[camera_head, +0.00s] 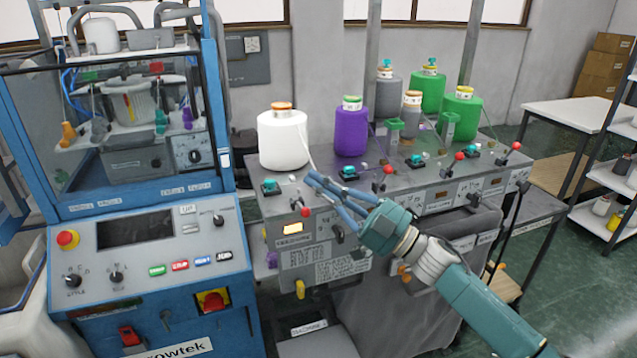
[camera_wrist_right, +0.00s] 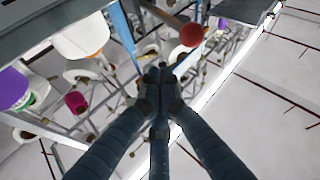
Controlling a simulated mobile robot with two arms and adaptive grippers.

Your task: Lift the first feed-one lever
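The first lever, with a red ball knob (camera_head: 305,212), is on the front of the leftmost feed unit, below the white yarn cone (camera_head: 283,138). Its knob hangs lower against the front edge than the red knobs along the row. My right gripper (camera_head: 311,178) is just above and slightly right of this knob, apart from it in the head view. Its blue fingers converge at the tips and hold nothing I can see. In the right wrist view a red ball knob (camera_wrist_right: 192,34) is just beyond the fingertips (camera_wrist_right: 162,78). My left gripper is not in view.
Other red-knobbed levers (camera_head: 388,169) line the grey bench to the right, near purple (camera_head: 351,132) and green cones. A blue control cabinet (camera_head: 150,250) stands close on the left.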

